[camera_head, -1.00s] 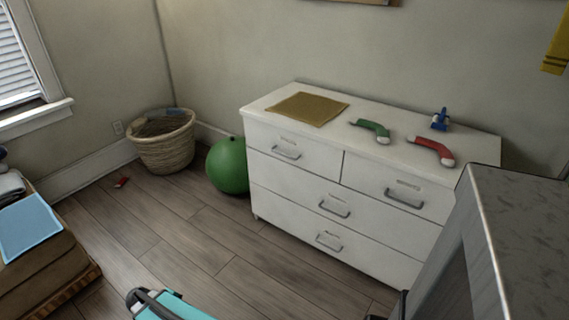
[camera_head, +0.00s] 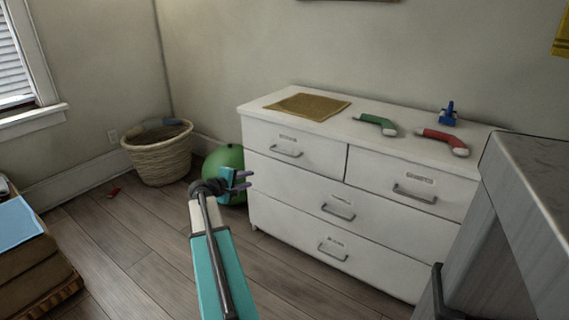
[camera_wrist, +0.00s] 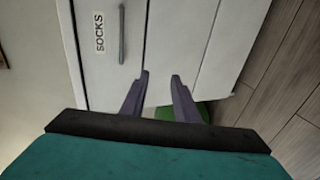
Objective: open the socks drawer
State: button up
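The white dresser (camera_head: 375,270) stands against the wall, with two drawers in its top row and two wide ones below. The socks drawer (camera_head: 322,160) is the top left one and is closed. Its grey bar handle (camera_head: 287,153) sits below a small label. In the wrist view the label (camera_wrist: 99,33) reads SOCKS, beside the handle (camera_wrist: 122,35). My gripper (camera_head: 248,180) is open and empty, left of the dresser's front left edge and lower than the socks handle. In the wrist view its fingertips (camera_wrist: 160,75) are apart, with the handle up and left of them.
A green ball (camera_head: 220,160) is on the floor behind my gripper. A wicker basket (camera_head: 158,160) stands in the corner. A grey block-like surface (camera_head: 535,180) is close at the right. The floor before the dresser's left part is clear.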

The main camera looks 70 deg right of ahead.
jog(key=s+d+r+g+h+b, duration=0.1)
jog(key=s+d+r, duration=0.4)
jog(key=d+r, duration=0.1)
jog(key=shift+s+r+h, duration=0.15)
jog(key=shift+r+h, duration=0.05)
jog(key=shift+h, duration=0.1)
jog(key=b+x, duration=0.3)
jog(key=x, duration=1)
jog(key=shift+s+d+f, duration=0.1)
jog(key=shift+s+d, duration=0.05)
jog(key=shift+d, duration=0.2)
jog(key=shift+c, duration=0.4)
grip_shut()
